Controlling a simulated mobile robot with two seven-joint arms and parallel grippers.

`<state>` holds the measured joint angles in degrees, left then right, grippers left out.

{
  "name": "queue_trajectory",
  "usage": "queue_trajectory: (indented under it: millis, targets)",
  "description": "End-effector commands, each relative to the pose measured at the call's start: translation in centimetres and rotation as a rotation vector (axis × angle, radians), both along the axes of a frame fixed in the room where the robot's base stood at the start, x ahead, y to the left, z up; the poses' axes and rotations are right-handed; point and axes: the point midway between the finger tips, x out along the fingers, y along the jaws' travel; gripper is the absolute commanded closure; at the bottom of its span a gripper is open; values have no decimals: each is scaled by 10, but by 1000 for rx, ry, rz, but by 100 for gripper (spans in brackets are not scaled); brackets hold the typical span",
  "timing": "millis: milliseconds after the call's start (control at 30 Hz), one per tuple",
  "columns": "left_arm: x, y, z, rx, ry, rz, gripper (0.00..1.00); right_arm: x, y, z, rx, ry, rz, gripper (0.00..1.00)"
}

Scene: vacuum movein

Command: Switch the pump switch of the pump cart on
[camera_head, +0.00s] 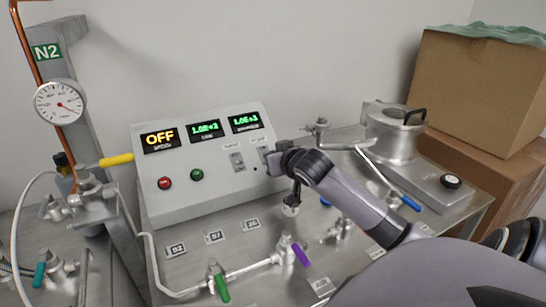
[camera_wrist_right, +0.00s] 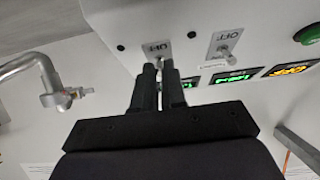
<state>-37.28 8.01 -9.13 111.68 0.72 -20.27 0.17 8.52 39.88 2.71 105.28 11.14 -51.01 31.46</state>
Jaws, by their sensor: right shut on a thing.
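The pump cart's sloped grey control panel (camera_head: 205,185) stands against the wall. Its yellow display (camera_head: 160,140) reads OFF. Two small toggle switches sit at its right: the left toggle switch (camera_head: 237,160) is free, and the right toggle switch is partly covered by my right gripper (camera_head: 274,160). In the wrist view, which is upside down, my right gripper (camera_wrist_right: 160,75) is shut on the lever of the right toggle switch (camera_wrist_right: 161,62); the left toggle switch (camera_wrist_right: 223,47) stands beside it, untouched. The switch labels are too small to read surely. My left gripper is out of view.
A red button (camera_head: 164,183) and green button (camera_head: 197,174) are on the panel. Pipes with a green valve handle (camera_head: 222,288) and a purple one (camera_head: 300,255) run in front. A metal chamber (camera_head: 391,135) and cardboard boxes (camera_head: 475,90) are at the right.

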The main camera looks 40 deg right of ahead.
Motion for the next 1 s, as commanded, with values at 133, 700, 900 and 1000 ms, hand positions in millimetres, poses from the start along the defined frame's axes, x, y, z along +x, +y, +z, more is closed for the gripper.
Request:
queue_trajectory:
  millis: [133, 700, 900, 1000]
  targets:
    - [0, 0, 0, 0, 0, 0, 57, 1, 0, 2, 5, 13, 1, 100]
    - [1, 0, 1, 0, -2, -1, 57, 13, -4, 20, 116, 360, 0, 100]
    - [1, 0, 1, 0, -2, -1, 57, 19, -5, 25, 170, 523, 1, 100]
    - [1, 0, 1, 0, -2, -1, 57, 22, -6, 27, 192, 594, 2, 100]
